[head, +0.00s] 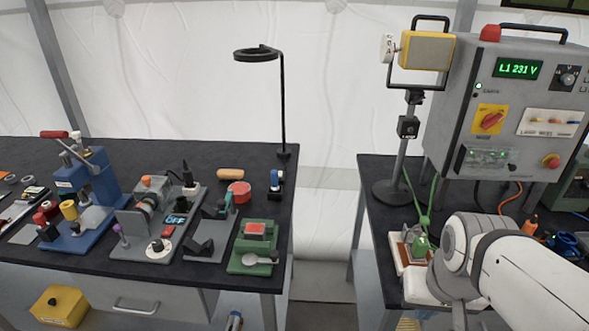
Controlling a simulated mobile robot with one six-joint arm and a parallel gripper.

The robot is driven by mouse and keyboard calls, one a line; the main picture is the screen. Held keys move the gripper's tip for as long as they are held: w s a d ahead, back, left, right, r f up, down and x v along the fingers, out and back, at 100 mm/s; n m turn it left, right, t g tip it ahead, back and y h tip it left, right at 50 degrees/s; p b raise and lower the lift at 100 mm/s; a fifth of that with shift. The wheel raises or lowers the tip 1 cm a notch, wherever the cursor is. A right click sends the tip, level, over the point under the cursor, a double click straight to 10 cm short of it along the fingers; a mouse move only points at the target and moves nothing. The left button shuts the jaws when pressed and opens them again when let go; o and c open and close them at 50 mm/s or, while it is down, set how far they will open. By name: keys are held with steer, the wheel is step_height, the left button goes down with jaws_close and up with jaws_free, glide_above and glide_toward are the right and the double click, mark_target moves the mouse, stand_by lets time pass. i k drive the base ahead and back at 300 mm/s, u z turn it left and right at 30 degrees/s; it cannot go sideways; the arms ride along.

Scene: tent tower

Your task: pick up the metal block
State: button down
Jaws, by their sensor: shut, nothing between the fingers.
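I cannot single out the metal block with certainty in the head view. A small grey, block-like piece (412,233) sits beside a green part on a brown-and-white base on the right bench, close to my arm. A dark angular block (199,249) sits on a grey plate on the left bench. My white arm comes in from the lower right, over the right bench. Its joint hides part of that bench. My gripper itself does not show, so its place relative to any block is hidden.
The left bench (150,272) is crowded with a blue press (88,182), fixtures and a black ring stand (282,100). A grey control box (510,95) and a lamp stand (402,165) rise on the right bench. A gap separates the benches. A yellow box (60,305) sits low left.

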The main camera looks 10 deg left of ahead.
mark_target(252, 230)
steer(key=u, duration=1.1)
steer(key=k, duration=1.1)
steer(key=u, duration=0.35)
steer(key=i, duration=1.85)
steer(key=z, duration=0.65)
